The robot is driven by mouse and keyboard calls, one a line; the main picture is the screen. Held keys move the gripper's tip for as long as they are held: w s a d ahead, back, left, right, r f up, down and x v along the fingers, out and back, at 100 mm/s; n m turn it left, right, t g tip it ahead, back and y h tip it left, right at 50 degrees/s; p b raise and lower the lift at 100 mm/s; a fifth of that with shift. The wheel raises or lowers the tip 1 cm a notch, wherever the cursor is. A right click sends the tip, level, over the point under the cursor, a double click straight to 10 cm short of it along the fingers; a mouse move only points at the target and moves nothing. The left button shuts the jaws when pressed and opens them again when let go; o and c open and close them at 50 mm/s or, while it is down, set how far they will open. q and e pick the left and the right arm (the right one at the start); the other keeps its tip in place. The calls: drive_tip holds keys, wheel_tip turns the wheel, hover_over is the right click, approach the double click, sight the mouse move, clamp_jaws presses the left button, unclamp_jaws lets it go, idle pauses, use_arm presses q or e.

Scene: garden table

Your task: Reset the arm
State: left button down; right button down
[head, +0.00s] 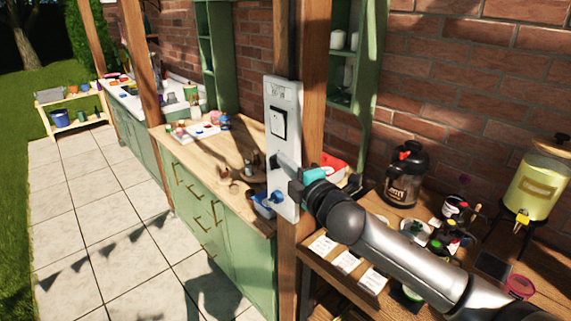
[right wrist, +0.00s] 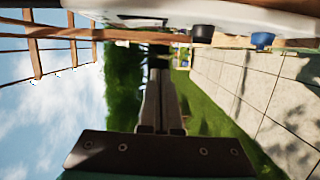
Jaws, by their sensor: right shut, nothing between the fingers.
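My right arm reaches in from the lower right in the head view. My right gripper (head: 284,160) is shut and empty, just in front of a white panel on a wooden post. The white panel (head: 286,95) bears a black-framed square switch (head: 278,123) and, low down, a blue knob (head: 277,197). In the right wrist view the shut fingers (right wrist: 158,85) point out over grass, with the panel (right wrist: 250,12) along the top edge, a black knob (right wrist: 202,34) and the blue knob (right wrist: 262,40). Whether the gripper touches the panel I cannot tell. My left gripper is not in view.
A green counter with a wooden top (head: 205,160) stands left of the post. On the right, a wooden table holds a black dispenser (head: 406,172), a yellow drink jar (head: 540,185), several bottles and paper cards (head: 347,262). The tiled path (head: 100,220) is clear.

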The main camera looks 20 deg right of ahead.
idle(0.4)
drive_tip(key=s+d+f+m+g+h+b, duration=0.1)
drive_tip(key=s+d+f+m+g+b, duration=0.1)
drive_tip(key=f, duration=1)
drive_tip(key=s+d+f+m+g+h+b, duration=0.1)
drive_tip(key=s+f+m+g+b, duration=0.15)
drive_tip(key=f, duration=0.85)
drive_tip(key=s+d+f+m+g+b, duration=0.1)
drive_tip(key=d+f+m+b, duration=0.15)
drive_tip(key=f, duration=0.95)
drive_tip(key=s+a+f+m+g+b, duration=0.1)
drive_tip(key=s+f+m+g+b, duration=0.1)
drive_tip(key=s+f, duration=0.7)
drive_tip(key=s+a+f+m+g+b, duration=0.1)
drive_tip(key=s+f+m+g+b, duration=0.3)
drive_tip(key=f, duration=0.8)
drive_tip(key=s+a+f+m+g+b, duration=0.1)
drive_tip(key=s+a+f, duration=0.1)
drive_tip(key=s+f, duration=0.5)
drive_tip(key=s+a+f+m+g+b, duration=0.1)
drive_tip(key=s+f, duration=0.5)
drive_tip(key=s, duration=0.9)
drive_tip(key=s+a+f+m+g+b, duration=0.1)
drive_tip(key=s+a+f+g+b, duration=0.2)
drive_tip(key=s+f, duration=0.4)
drive_tip(key=s+a, duration=0.1)
drive_tip(key=s, duration=0.3)
drive_tip(key=shift+s+a+f+m, duration=0.25)
drive_tip(key=shift+s+f+m, duration=0.05)
drive_tip(key=shift+s, duration=0.1)
